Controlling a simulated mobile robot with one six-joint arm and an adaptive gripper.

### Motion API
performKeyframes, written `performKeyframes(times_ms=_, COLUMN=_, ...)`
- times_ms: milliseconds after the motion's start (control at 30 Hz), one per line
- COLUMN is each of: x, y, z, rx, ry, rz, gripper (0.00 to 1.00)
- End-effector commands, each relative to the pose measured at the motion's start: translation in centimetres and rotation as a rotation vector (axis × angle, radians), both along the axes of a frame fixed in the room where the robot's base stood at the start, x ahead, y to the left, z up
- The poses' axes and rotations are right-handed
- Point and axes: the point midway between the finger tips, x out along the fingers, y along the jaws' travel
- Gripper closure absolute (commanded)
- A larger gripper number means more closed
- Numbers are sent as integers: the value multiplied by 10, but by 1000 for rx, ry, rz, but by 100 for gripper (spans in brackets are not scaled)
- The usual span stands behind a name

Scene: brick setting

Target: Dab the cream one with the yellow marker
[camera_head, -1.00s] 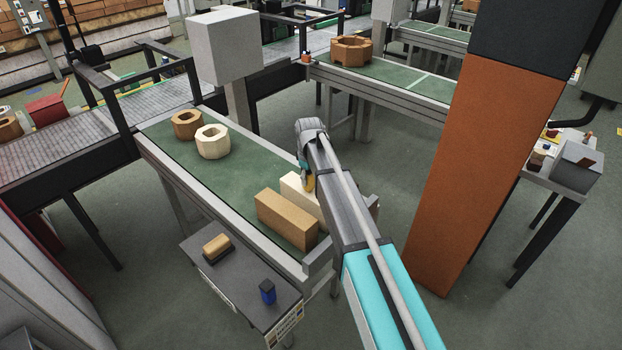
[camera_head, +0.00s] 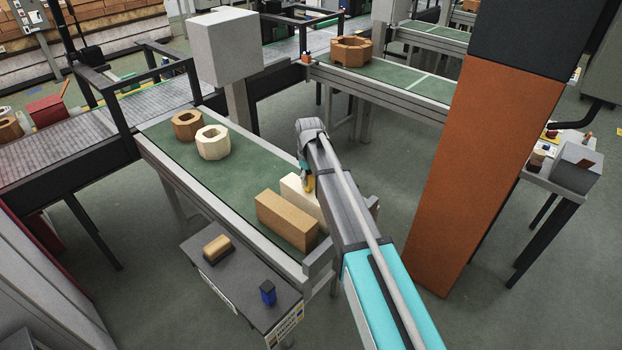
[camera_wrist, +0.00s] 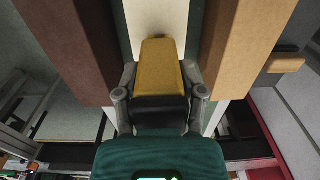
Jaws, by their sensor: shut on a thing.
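My gripper (camera_wrist: 160,98) is shut on the yellow marker (camera_wrist: 160,62), a blocky thing with a yellow end and a black body. The cream brick (camera_head: 293,187) lies on the green belt, partly hidden by my arm and the tan brick. In the wrist view the cream brick (camera_wrist: 158,17) is straight beyond the marker's yellow end. I cannot tell whether they touch. A cream hexagonal ring (camera_head: 213,143) stands farther up the belt.
A tan brick (camera_head: 287,221) lies beside the cream one; a dark brown brick (camera_wrist: 75,45) flanks its other side. A brown ring (camera_head: 187,124) stands near the cream ring. A side table (camera_head: 232,285) holds a blue marker (camera_head: 268,292) and a tan-and-black block (camera_head: 217,248).

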Motion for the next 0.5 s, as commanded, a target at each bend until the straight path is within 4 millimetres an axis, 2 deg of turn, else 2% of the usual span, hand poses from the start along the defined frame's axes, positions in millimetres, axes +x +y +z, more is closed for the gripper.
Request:
performKeyframes(times_ms=33, x=0, y=0, z=6, rx=0, ry=0, rz=0, gripper=79)
performKeyframes(times_ms=500, x=1, y=0, z=33, rx=0, ry=-1, rz=0, gripper=79)
